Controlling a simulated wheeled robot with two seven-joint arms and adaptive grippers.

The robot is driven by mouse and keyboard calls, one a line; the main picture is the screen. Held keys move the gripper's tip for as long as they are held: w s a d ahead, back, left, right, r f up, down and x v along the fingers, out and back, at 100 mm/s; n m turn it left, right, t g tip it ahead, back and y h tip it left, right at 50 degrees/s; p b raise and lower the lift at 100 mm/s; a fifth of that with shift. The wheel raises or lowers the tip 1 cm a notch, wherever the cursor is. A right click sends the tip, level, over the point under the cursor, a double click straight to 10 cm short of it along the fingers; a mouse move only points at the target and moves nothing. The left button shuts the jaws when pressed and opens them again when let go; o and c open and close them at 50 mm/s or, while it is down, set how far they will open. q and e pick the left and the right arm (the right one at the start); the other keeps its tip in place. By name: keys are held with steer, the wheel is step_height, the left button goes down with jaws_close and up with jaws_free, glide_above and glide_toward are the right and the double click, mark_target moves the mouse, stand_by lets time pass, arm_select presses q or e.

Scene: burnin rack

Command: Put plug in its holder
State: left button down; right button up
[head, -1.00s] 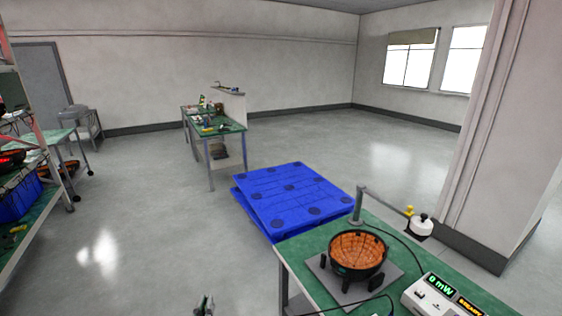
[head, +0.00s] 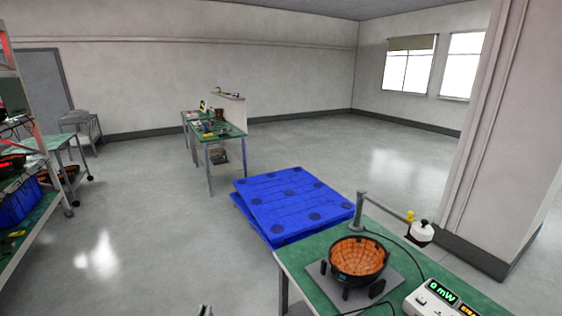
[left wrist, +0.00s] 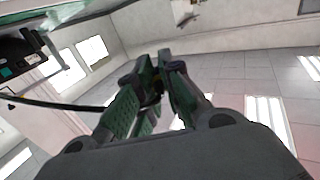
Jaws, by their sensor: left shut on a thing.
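My left gripper (left wrist: 160,62) is shut on a small, mostly hidden thing with a yellowish bit (left wrist: 157,86), likely the plug, in the left wrist view. A black cable (left wrist: 62,105) runs from the left toward the fingers. In the head view only the tip of my left gripper (head: 205,311) shows at the bottom edge, left of the green table, over the floor. No holder can be told for sure. A metal arm (head: 385,205) on the table carries a yellow piece (head: 410,216) and a white round part (head: 421,232). My right gripper is not in view.
The green table (head: 310,262) bears a black bowl with orange lining (head: 358,262) on a grey plate and a meter (head: 440,298) reading "0 mW". Blue pallets (head: 290,200) lie behind it. A shelf rack stands at the left. The floor between is clear.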

arm_select(q)
steer(key=shift+r, duration=0.15)
stand_by(0.3)
steer(key=d+r+m+g+h, duration=0.2)
steer(key=d+r+m+h, duration=0.2)
steer(key=d+r, duration=0.3)
steer(key=s+d+r+m+g+h, duration=0.1)
steer(key=d+r+m+h, duration=0.3)
steer(key=r, duration=1)
steer(key=shift+d+r+g+h, duration=0.2)
steer(key=shift+d+g+h, duration=0.4)
steer(key=shift+d+h, duration=1.3)
steer(key=shift+d, duration=0.1)
steer(key=w+d+f+m+g+h, duration=0.4)
steer(key=f+g, duration=0.1)
steer(key=shift+w+d+f+g, duration=0.25)
steer(key=shift+w+f+g, duration=0.05)
steer(key=shift+f, duration=0.05)
stand_by(0.9)
steer(key=shift+m, duration=0.3)
steer(key=shift+d+r+t, duration=0.15)
steer(key=shift+r+t, duration=0.05)
steer(key=shift+t, duration=0.2)
